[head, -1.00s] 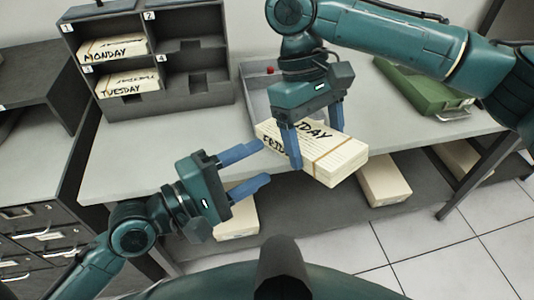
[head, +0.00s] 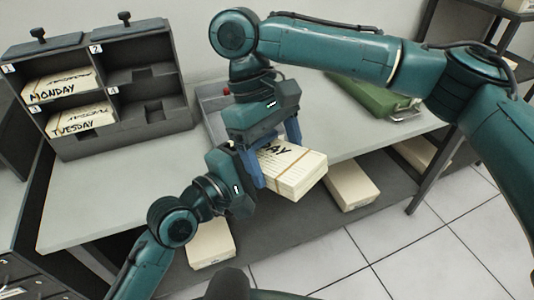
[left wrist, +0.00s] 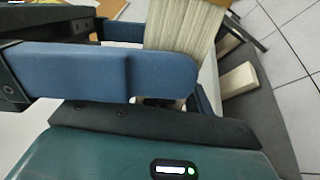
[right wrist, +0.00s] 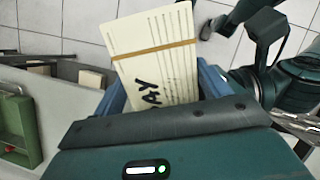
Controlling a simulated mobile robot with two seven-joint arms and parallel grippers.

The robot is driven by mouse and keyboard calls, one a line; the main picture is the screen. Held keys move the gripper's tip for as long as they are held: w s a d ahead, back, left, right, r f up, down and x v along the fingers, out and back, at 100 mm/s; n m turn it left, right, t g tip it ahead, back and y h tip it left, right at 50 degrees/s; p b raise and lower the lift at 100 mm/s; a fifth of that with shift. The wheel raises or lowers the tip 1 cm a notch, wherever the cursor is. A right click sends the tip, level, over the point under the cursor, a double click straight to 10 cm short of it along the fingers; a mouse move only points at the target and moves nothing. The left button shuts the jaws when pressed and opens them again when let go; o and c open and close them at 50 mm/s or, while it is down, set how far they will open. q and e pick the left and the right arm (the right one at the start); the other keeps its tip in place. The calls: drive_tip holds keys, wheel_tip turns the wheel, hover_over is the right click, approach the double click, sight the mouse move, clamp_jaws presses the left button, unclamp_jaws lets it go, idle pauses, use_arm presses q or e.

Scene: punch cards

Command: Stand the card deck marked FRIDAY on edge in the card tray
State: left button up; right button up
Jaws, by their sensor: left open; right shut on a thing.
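The cream card deck (head: 296,178) has a brown band and handwriting ending in "DAY" on its face; the rest of the word is covered. My right gripper (head: 277,150) is shut on it and holds it over the table's front edge. The deck also shows between the fingers in the right wrist view (right wrist: 158,60). My left gripper (head: 250,166) is open at the deck's near left end, partly hidden by the right gripper. In the left wrist view its fingers (left wrist: 165,60) lie by the deck's layered edge (left wrist: 187,28). A grey tray (head: 206,108) stands behind my right gripper, mostly hidden.
A dark numbered rack (head: 140,128) at the left holds decks marked MONDAY (head: 60,88) and TUESDAY (head: 80,122); slots 2 and 4 look empty. A green case (head: 372,98) lies at the back right. More decks (head: 350,186) sit on the lower shelf. The table's left front (head: 95,205) is clear.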

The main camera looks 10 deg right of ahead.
use_arm(q)
drive_tip(key=shift+c, duration=0.4)
use_arm(e)
drive_tip(key=shift+s+a, duration=0.1)
drive_tip(key=shift+a, duration=0.05)
use_arm(q)
drive_tip(key=c, duration=0.6)
drive_tip(key=shift+d+f, duration=0.1)
drive_tip(key=shift+f, duration=0.1)
clamp_jaws()
use_arm(e)
drive_tip(key=shift+a+r, duration=0.1)
drive_tip(key=o, duration=1.3)
drive_tip(key=shift+c, duration=0.2)
use_arm(q)
drive_tip(key=shift+r, duration=0.2)
use_arm(e)
drive_tip(key=o, duration=0.5)
drive_tip(key=shift+c, duration=0.2)
